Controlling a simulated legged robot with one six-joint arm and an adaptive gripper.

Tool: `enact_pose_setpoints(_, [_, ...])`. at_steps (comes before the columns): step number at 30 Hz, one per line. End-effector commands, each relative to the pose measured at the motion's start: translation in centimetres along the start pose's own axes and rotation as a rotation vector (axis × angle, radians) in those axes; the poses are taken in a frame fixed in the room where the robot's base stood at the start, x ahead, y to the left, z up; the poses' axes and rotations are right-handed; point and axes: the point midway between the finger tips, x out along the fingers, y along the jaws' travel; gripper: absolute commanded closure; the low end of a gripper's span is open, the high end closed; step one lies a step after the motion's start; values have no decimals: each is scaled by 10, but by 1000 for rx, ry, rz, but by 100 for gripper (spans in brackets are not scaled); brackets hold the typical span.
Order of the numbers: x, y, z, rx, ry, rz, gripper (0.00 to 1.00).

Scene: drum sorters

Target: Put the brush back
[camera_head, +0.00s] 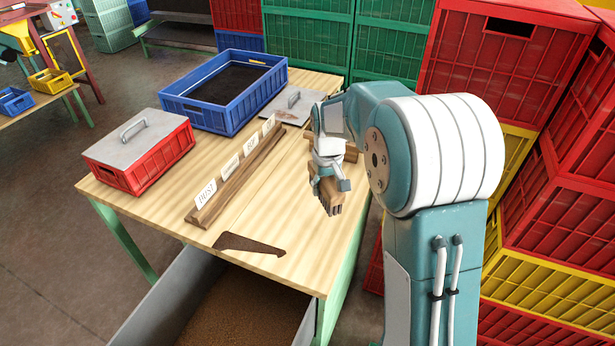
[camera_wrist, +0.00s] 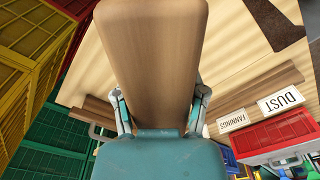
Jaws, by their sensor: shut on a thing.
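The brush (camera_head: 329,197) is a wooden block with a ridged end, held over the right side of the wooden table (camera_head: 240,215). My gripper (camera_head: 328,178) is shut on it. In the wrist view the brush's flat wooden face (camera_wrist: 150,50) stands large between my two fingers and hides much of the table. A wooden piece (camera_head: 350,153) lies behind my gripper near the table's right edge, partly hidden by my arm; I cannot tell whether it is the brush's holder. The head view does not show clearly how high the brush is above the table.
A wooden rack with labels (camera_head: 232,184) runs along the table. Stacked red crates (camera_head: 480,60) rise close on the right.

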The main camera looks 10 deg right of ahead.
Motion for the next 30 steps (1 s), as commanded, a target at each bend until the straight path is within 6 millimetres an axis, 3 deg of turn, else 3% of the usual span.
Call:
enact_pose_setpoints(5, [0, 2, -8, -5, -2, 6, 100])
enact_pose_setpoints(17, [35, 16, -82, -5, -1, 6, 100])
enact_pose_setpoints(24, [72, 23, -114, -4, -3, 5, 100])
enact_pose_setpoints(30, [90, 26, -130, -4, -1, 6, 100])
